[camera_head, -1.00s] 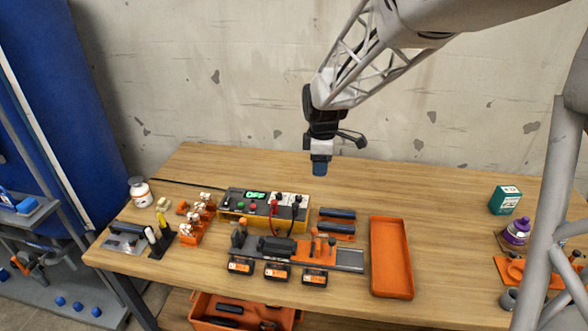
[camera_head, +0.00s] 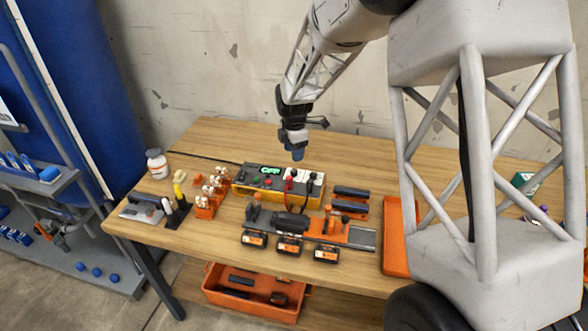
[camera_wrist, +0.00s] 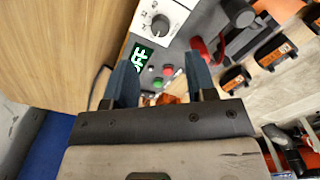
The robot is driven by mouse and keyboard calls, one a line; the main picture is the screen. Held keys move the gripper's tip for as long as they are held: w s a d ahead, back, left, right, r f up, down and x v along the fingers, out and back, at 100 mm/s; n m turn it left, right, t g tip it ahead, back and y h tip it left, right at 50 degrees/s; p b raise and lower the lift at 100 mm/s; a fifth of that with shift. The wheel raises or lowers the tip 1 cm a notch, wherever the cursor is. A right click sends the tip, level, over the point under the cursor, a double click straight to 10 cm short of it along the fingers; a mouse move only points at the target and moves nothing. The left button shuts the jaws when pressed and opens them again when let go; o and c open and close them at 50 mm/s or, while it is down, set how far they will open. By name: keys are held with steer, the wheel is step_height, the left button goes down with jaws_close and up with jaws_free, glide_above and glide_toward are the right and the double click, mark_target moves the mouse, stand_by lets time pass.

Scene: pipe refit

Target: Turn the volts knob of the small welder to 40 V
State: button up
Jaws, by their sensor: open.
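The small welder (camera_head: 262,187) is a grey and yellow box at the back of the bench. Its display (camera_head: 270,170) is lit green and reads OFF. In the wrist view the display (camera_wrist: 142,57) sits beside a white panel (camera_wrist: 178,15) with a round grey knob (camera_wrist: 160,25).
Red and black leads (camera_head: 288,186) rise from the welder's front. A dark clamp fixture (camera_head: 290,222), several orange-labelled blocks and an orange tray (camera_head: 393,262) lie in front and to the right. Bench behind the welder is clear.

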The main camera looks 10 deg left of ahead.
mark_target(294, 170)
steer(key=shift+f, duration=0.1)
steer(key=shift+f, duration=3.8)
steer(key=c, duration=0.9)
